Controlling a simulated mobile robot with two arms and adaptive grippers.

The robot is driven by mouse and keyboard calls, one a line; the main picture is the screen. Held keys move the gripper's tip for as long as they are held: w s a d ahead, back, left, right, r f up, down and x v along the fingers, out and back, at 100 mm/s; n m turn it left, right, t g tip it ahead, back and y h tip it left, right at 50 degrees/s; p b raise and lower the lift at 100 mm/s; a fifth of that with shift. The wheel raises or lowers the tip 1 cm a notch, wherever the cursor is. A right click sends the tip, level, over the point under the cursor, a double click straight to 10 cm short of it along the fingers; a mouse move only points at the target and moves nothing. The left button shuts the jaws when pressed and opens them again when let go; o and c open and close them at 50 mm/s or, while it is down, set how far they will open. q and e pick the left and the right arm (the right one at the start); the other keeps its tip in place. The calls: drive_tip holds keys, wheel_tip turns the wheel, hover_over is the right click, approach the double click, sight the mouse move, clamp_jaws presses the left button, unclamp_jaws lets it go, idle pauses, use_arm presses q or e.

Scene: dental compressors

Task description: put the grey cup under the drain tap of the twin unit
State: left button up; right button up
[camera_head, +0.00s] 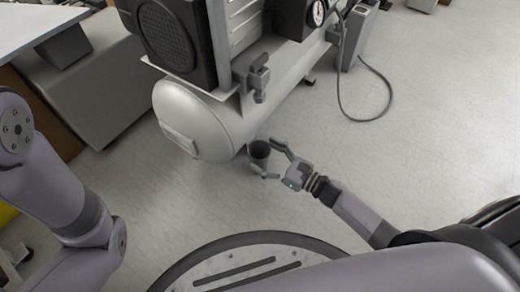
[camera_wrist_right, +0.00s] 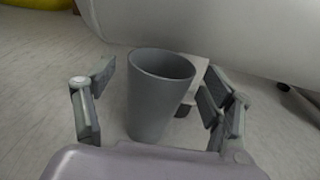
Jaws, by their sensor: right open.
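The grey cup (camera_head: 259,150) stands upright, seemingly on the floor, beside the rounded end of the compressor's pale tank (camera_head: 205,125). My right gripper (camera_head: 271,158) is open, with one finger on each side of the cup. In the right wrist view the cup (camera_wrist_right: 158,95) is between the spread fingers (camera_wrist_right: 160,98), with gaps visible on both sides; its base is partly hidden by my gripper body. A grey tap-like fitting (camera_head: 258,78) is on the compressor near the tank; I cannot tell whether it is the drain tap. My left gripper is out of view.
A hose (camera_head: 342,95) loops on the floor at the upper right, by a grey box-like unit (camera_head: 358,38). A grey cabinet (camera_head: 90,85) stands at the left. The floor right of the compressor is mostly clear. The tank bulges close above the cup in the wrist view.

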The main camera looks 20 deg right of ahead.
drive_tip(key=p+v, duration=0.3)
drive_tip(key=v, duration=0.6)
drive_tip(key=shift+s+d, duration=0.2)
drive_tip(key=shift+s, duration=0.05)
